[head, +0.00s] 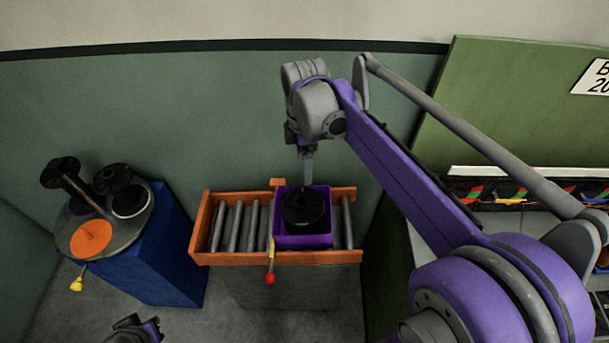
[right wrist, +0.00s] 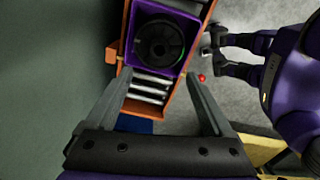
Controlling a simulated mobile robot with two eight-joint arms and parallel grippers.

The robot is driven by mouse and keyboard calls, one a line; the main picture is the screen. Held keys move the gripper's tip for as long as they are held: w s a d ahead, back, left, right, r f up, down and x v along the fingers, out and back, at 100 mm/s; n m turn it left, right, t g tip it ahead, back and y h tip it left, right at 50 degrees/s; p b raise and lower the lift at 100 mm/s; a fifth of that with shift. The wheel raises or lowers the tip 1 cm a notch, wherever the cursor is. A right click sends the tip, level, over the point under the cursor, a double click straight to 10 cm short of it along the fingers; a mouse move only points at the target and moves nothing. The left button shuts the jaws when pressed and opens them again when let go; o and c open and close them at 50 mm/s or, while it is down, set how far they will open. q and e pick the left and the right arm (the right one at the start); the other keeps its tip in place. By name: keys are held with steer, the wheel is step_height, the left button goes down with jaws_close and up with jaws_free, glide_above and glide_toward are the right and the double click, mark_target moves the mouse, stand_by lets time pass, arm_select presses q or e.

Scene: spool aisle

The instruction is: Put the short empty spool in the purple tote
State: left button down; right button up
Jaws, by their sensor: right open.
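The purple tote (head: 304,241) stands on a roller conveyor. A black spool (head: 303,208) lies in it with one round flange facing up; its lower part is hidden and a thin green trace shows at its edge. In the right wrist view the spool (right wrist: 159,45) sits inside the tote's walls (right wrist: 182,15). My right gripper (right wrist: 158,74) is open and empty, with the spool beyond its fingertips and apart from them. In the head view the right gripper (head: 307,165) hangs above the tote. My left gripper (head: 137,326) is low at the bottom edge, its jaws unclear.
The conveyor has an orange frame (head: 199,228) and grey rollers (head: 233,225). A red-tipped yellow handle (head: 270,268) hangs at its front. At left, a round grey table (head: 125,228) on a blue block (head: 168,245) holds black spools (head: 111,179) and an orange disc (head: 91,239).

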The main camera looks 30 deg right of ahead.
steer(key=s+a+f+m+t, duration=0.2)
steer(key=s+a+f+m, duration=0.2)
steer(key=s+m, duration=0.2)
steer(key=s+a+f+m+t, duration=0.3)
steer(key=s+a+f+m, duration=0.1)
steer(key=s+m, duration=0.3)
steer(key=shift+s+f+m+t, duration=0.3)
steer(key=shift+f+m, duration=0.1)
steer(key=shift+f, duration=0.25)
steer(key=shift+d, duration=0.15)
